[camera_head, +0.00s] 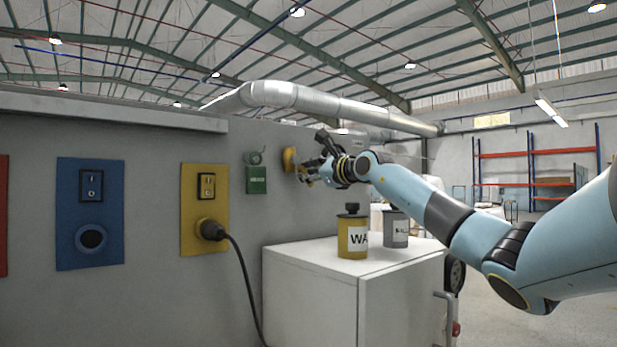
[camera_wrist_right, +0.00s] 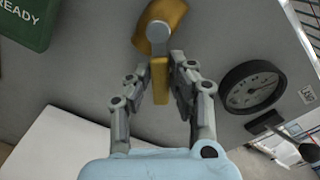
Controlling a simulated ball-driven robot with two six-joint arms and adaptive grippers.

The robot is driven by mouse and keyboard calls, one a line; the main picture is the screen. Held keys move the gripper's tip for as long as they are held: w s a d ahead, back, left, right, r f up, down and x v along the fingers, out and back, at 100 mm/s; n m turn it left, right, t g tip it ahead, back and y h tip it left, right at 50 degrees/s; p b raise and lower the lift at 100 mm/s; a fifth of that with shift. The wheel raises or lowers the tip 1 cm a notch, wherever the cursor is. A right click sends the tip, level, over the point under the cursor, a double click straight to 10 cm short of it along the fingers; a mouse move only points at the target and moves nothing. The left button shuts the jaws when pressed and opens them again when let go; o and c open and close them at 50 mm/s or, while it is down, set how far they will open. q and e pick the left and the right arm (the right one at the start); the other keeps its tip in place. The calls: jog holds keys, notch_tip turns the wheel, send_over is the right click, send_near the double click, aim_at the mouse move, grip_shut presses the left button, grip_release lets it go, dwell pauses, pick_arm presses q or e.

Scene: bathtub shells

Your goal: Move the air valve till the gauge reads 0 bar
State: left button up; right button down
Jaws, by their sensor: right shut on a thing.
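The yellow air valve (camera_head: 289,160) is on the grey wall, left of my right gripper (camera_head: 306,174). In the head view I cannot make out the gauge behind my gripper. My left gripper is not in view.
A white cabinet (camera_head: 310,300) stands below, carrying a yellow can (camera_head: 352,222) and a grey can (camera_head: 396,230). A green READY box (camera_head: 257,180) is left of the valve. A yellow panel (camera_head: 191,210) holds a plug with a hanging black cable.

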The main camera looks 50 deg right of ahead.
dwell(0.4)
jog(key=c, duration=1.2)
grip_release()
